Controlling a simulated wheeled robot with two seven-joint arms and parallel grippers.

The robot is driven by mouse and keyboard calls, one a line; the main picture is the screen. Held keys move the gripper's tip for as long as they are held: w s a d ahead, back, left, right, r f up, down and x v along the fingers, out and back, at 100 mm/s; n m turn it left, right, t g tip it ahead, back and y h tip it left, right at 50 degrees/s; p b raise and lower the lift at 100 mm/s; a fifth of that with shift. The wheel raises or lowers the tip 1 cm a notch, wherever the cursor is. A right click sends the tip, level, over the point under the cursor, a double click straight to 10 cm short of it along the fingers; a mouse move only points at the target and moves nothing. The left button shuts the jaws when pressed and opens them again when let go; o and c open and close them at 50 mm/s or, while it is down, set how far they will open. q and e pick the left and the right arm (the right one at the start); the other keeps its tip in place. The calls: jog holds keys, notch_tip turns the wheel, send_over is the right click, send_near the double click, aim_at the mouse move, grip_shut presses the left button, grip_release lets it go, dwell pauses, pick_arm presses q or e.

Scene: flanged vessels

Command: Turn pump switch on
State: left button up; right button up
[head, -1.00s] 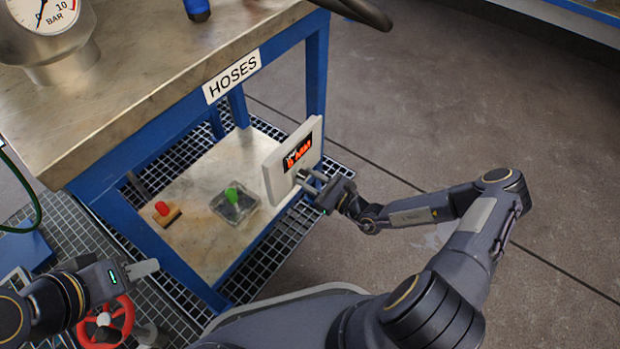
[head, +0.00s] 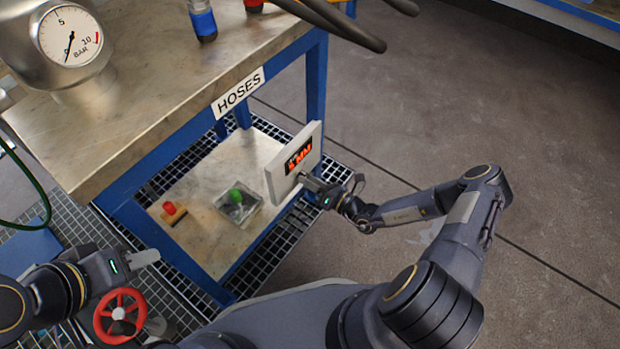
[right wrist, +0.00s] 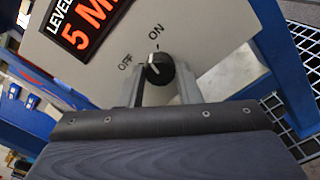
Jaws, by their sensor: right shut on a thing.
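The pump switch is a round black knob (right wrist: 157,69) on a pale panel (right wrist: 205,35) marked OFF and ON; OFF is at its upper left, ON above it. A short white mark shows on the knob; its exact setting is hard to read. In the head view the panel (head: 283,182) stands upright at the right edge of the bench's lower shelf. My right gripper (head: 306,180) is at the panel's face, its fingers shut on the knob, which the gripper hides there. My left gripper (head: 146,257) is empty, left of the shelf; its finger gap is not visible.
A red valve wheel (head: 119,316) is below my left gripper. A pressure gauge (head: 70,36) stands above the bench. Floor right of the panel is clear.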

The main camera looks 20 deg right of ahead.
jog(key=m, duration=0.5)
jog(key=shift+m, duration=0.3)
dwell(0.4)
jog(key=o, duration=1)
jog(key=shift+c, duration=0.2)
jog(key=p+v, duration=0.2)
jog(key=v, duration=0.6)
